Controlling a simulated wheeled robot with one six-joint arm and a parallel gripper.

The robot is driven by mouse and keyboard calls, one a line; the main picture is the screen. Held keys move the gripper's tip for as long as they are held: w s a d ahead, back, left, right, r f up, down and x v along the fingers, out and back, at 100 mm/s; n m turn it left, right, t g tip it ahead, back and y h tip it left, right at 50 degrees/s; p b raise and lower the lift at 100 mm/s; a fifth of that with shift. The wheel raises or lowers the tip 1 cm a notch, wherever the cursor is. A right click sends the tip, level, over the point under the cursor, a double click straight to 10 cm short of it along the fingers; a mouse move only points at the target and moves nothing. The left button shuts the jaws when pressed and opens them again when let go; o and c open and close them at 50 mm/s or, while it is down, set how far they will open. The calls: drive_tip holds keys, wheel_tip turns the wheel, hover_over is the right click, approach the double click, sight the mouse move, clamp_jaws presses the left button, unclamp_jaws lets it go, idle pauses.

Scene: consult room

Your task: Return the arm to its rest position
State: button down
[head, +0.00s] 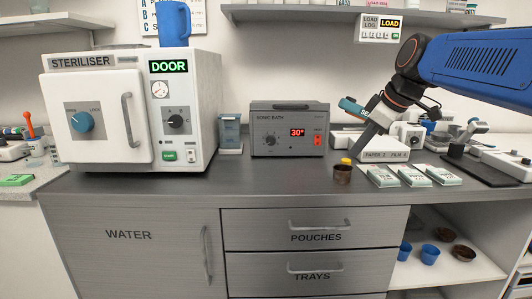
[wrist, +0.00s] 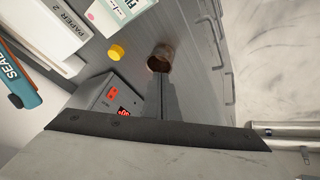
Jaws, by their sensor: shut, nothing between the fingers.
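My gripper (head: 354,154) hangs at the end of my blue arm, pointing down and slightly left over the counter. Its dark fingers are together and empty. In the wrist view the closed fingers (wrist: 162,78) appear just by the rim of a small brown cup (wrist: 160,57); I cannot tell whether they touch it. The cup (head: 342,175) stands upright near the counter's front edge. A small yellow piece (head: 346,161) shows behind the cup; in the wrist view it (wrist: 117,52) lies apart from it.
The grey sonic bath (head: 289,141) stands left of my gripper, and the white steriliser (head: 192,60) farther left. A sealer with a teal-ended handle (head: 351,106) is behind my gripper. Several labelled packets (head: 412,175) lie right of the cup. The counter front (head: 260,178) is clear.

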drive_tip(key=s+d+f+m+h, duration=0.1)
drive_tip(key=s+f+m, duration=0.4)
drive_tip(key=s+f, duration=0.8)
drive_tip(key=s+d+f+m+h, duration=0.2)
drive_tip(key=s+f+m, duration=0.3)
drive_tip(key=s+f, duration=0.8)
drive_tip(key=shift+s+d+f+m+g, duration=0.15)
drive_tip(key=shift+s+d+m+g, duration=0.25)
drive_tip(key=shift+s, duration=0.1)
drive_tip(key=c, duration=2.5)
unclamp_jaws()
